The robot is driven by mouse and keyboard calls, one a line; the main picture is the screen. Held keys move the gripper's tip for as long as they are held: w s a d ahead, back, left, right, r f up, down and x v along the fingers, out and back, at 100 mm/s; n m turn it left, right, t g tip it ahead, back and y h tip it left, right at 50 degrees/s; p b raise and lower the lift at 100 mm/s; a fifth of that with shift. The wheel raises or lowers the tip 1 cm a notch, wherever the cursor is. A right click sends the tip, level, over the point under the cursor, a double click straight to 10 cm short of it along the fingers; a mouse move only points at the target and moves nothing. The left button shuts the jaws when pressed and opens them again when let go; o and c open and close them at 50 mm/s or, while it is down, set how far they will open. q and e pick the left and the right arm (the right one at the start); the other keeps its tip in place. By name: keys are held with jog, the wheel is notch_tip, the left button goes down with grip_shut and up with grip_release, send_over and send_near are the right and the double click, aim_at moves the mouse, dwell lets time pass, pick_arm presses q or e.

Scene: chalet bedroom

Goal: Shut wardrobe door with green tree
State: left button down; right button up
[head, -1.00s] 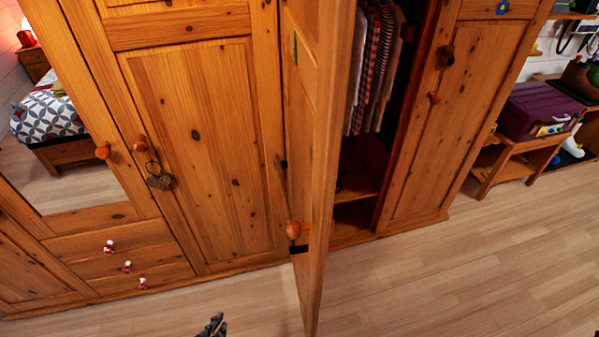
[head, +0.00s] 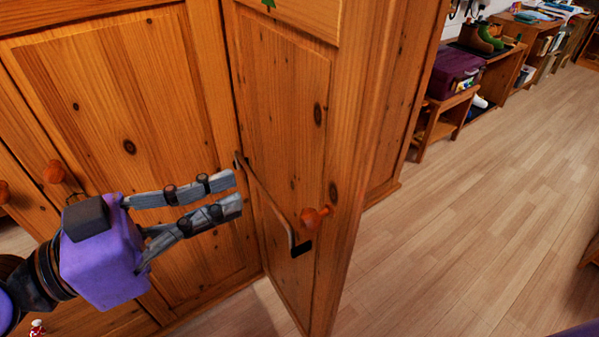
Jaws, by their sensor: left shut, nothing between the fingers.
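The wardrobe door (head: 285,85) with the green tree (head: 268,5) stands open, jutting out toward me. Only the lower part of the tree shows at the top edge of the view. The door has a round orange knob (head: 313,217) near its free edge and a thin metal rod (head: 270,205) across its face. My left gripper (head: 240,193) is to the left of the door, on its tree side, with its shut, empty fingers pointing right at the door. I cannot tell whether they touch it. My right gripper is out of view. The wardrobe's inside is hidden behind the door.
A closed wardrobe panel (head: 125,95) with a knob (head: 54,171) is behind my left gripper. A purple case (head: 456,72) sits on a small wooden stand (head: 436,125) beyond the door. The wooden floor (head: 450,235) to the right is clear.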

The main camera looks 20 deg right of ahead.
pick_arm(q)
jog(key=p, duration=0.5)
send_near(343, 157)
jog(key=p+x, duration=0.1)
jog(key=x, duration=0.1)
jog(key=p+x, duration=0.1)
jog(key=x, duration=0.1)
jog(key=p+x, duration=0.1)
jog(key=x, duration=0.1)
jog(key=shift+w+r, duration=0.1)
jog(key=shift+r, duration=0.2)
jog(key=shift+w+d+f, duration=0.1)
jog(key=shift+d+f, duration=0.2)
jog(key=shift+d, duration=0.05)
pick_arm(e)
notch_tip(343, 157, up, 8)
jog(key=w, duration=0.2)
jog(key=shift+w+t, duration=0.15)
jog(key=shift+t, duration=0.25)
pick_arm(q)
jog(key=shift+d, duration=0.1)
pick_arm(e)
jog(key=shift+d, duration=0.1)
